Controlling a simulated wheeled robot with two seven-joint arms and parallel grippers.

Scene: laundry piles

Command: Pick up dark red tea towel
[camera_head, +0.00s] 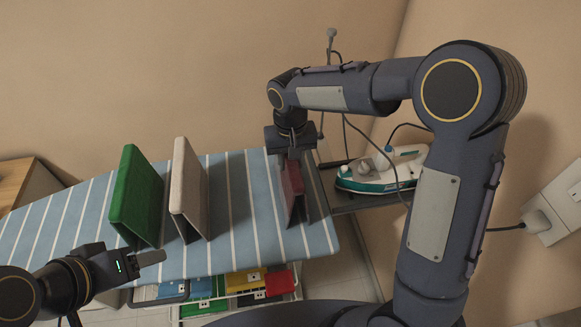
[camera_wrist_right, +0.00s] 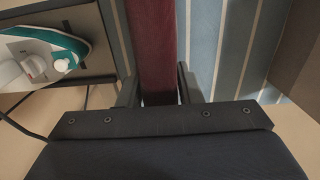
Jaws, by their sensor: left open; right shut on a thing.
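The dark red tea towel (camera_head: 293,188) stands folded and upright at the right end of the striped ironing board (camera_head: 232,212). My right gripper (camera_head: 292,158) reaches down over it from above. In the right wrist view the towel (camera_wrist_right: 152,42) lies between the two fingers of my right gripper (camera_wrist_right: 158,88), which are shut on it. The towel's lower edge appears to be at the board; I cannot tell whether it touches. My left gripper (camera_head: 150,259) is open and empty near the front left edge of the board. Only part of its fingers shows.
A green folded cloth (camera_head: 138,196) and a beige one (camera_head: 188,188) stand upright on the board's left half. A teal and white iron (camera_head: 385,170) rests at the right end; it also shows in the right wrist view (camera_wrist_right: 40,52). Coloured items sit on a rack (camera_head: 235,295) below.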

